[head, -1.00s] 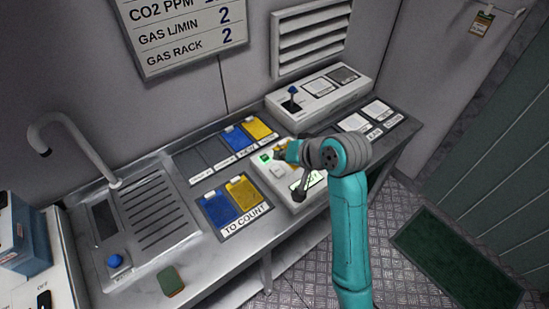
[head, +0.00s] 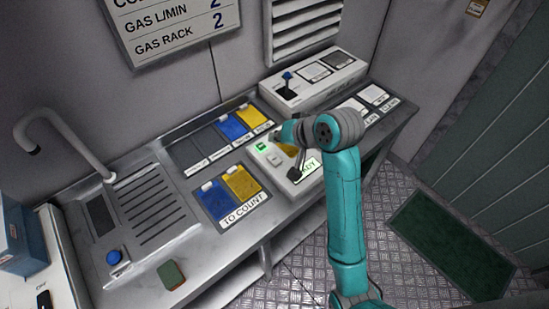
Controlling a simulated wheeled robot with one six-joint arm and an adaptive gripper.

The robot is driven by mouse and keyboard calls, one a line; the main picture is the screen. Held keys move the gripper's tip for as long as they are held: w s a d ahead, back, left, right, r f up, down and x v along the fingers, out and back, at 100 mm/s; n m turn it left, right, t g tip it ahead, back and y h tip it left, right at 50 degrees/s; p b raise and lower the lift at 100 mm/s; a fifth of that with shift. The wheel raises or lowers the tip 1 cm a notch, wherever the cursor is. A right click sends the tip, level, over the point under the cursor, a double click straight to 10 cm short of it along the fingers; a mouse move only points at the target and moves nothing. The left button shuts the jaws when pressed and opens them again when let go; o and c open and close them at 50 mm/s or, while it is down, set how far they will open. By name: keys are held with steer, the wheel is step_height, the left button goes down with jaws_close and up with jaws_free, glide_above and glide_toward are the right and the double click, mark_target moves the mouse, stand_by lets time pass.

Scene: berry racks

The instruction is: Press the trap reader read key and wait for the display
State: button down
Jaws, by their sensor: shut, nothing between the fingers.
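The trap reader (head: 258,158) is a pale box on the steel bench, partly hidden behind my wrist. It has a small green patch (head: 262,147), a whitish square key (head: 274,160) and a pale green display (head: 309,167) whose visible letters end in "DY". A yellow piece (head: 290,151) shows at the reader, mostly covered by my wrist. My gripper (head: 294,174) is shut and empty, pointing down over the reader between the square key and the display. I cannot tell whether its tips touch the surface.
A white box with a small lever (head: 286,80) is at the back right. A sink with a tap (head: 66,125) is at left. A green mat (head: 450,245) lies on the floor.

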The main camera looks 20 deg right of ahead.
mark_target(277, 160)
steer(key=shift+f, duration=3.05)
steer(key=shift+f, duration=0.15)
steer(key=shift+f, duration=0.25)
steer(key=shift+f, duration=0.5)
steer(key=shift+r, duration=0.9)
steer(key=shift+r, duration=0.1)
steer(key=shift+r, duration=2.45)
